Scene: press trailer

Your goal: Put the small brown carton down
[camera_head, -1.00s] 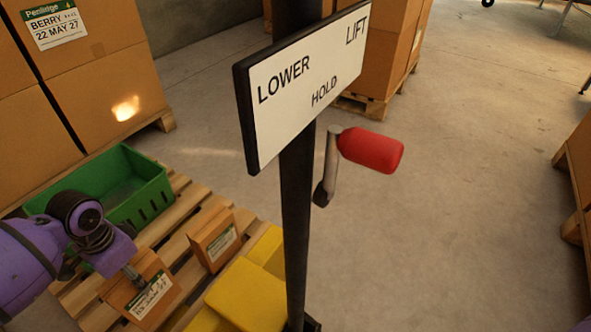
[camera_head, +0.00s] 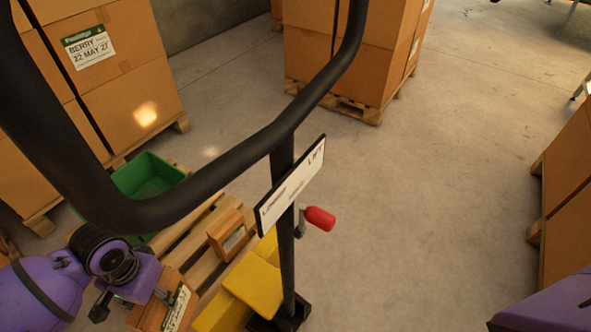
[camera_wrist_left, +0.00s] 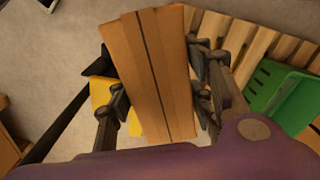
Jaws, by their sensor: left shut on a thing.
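The small brown carton (camera_head: 180,304) with a white and green label is at the lower left of the head view. My left gripper (camera_head: 148,290) is shut on it. In the left wrist view the carton (camera_wrist_left: 155,75) sits between the two fingers of the left gripper (camera_wrist_left: 160,95), with its dark seam running lengthwise. A second small brown carton (camera_head: 229,232) stands on the wooden pallet (camera_head: 195,238), beyond the held one. I cannot tell whether the held carton touches the pallet. My right gripper is not in view.
A green crate (camera_head: 150,172) is on the pallet, partly hidden by a thick black handle (camera_head: 215,190). A black post with a sign (camera_head: 290,187) and red-gripped lever (camera_head: 319,218) rises beside yellow parts (camera_head: 255,285). Stacked large cartons (camera_head: 115,85) stand behind.

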